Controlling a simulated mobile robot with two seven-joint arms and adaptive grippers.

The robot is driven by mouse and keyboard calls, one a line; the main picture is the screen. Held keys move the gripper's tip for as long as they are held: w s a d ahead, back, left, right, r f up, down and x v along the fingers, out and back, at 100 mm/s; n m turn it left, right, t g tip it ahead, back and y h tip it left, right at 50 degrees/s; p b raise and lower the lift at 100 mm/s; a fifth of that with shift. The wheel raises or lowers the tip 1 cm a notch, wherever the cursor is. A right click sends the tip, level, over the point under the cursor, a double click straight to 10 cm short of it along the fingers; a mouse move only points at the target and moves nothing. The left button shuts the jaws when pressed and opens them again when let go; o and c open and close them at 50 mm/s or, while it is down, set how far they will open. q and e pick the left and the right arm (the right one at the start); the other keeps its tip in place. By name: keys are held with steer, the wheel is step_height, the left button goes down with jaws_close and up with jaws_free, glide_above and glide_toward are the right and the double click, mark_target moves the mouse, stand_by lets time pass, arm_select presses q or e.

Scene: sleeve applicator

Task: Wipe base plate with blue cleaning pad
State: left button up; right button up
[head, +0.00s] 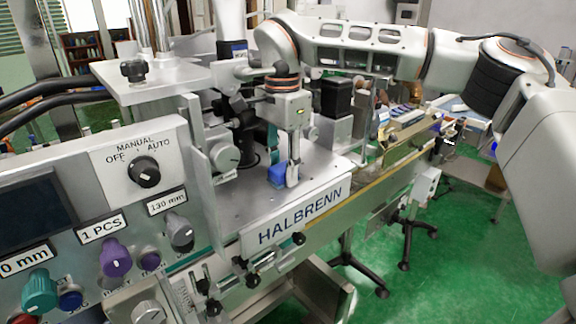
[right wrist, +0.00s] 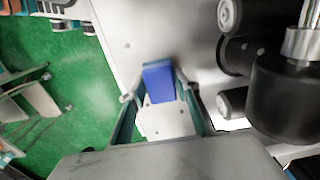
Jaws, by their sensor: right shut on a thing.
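The blue cleaning pad (head: 279,173) is at the base plate (head: 255,203), a grey metal surface behind the HALBRENN label. My right gripper (head: 287,168) points down from above and is shut on the pad. In the right wrist view the pad (right wrist: 158,82) sits between the two fingers (right wrist: 160,95), over the pale plate (right wrist: 125,45). I cannot tell for certain whether the pad's underside touches the plate. My left gripper is not in view.
A control panel with knobs (head: 145,172) stands at the front left. Black rollers and a dark cylinder (right wrist: 295,95) are close to the right of the gripper in the wrist view. A conveyor (head: 400,138) runs to the back right. Green floor (head: 450,270) lies beyond the plate's edge.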

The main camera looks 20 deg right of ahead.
mark_target(309, 168)
steer(key=shift+s+a+f, duration=0.1)
steer(key=shift+s+a, duration=0.2)
steer(key=shift+a, duration=0.4)
steer(key=shift+s+a+f, duration=0.1)
steer(key=shift+s+a, duration=0.2)
steer(key=shift+a, duration=0.35)
steer(key=shift+a+r, duration=0.15)
steer(key=shift+w+d, duration=0.35)
steer(key=shift+d, duration=0.05)
steer(key=shift+w+d+r, duration=0.1)
steer(key=shift+w+d, duration=0.15)
steer(key=shift+d, duration=0.4)
steer(key=shift+w+d+r, duration=0.1)
steer(key=shift+w+d, duration=0.1)
steer(key=shift+d, duration=0.4)
steer(key=shift+w+d+f, duration=0.1)
steer(key=shift+w+d, duration=0.35)
steer(key=shift+d, duration=0.8)
steer(key=shift+w+d+f, duration=0.1)
steer(key=shift+w+d, duration=0.3)
steer(key=shift+d, duration=0.8)
steer(key=shift+w+d, duration=0.45)
steer(key=shift+d, duration=0.8)
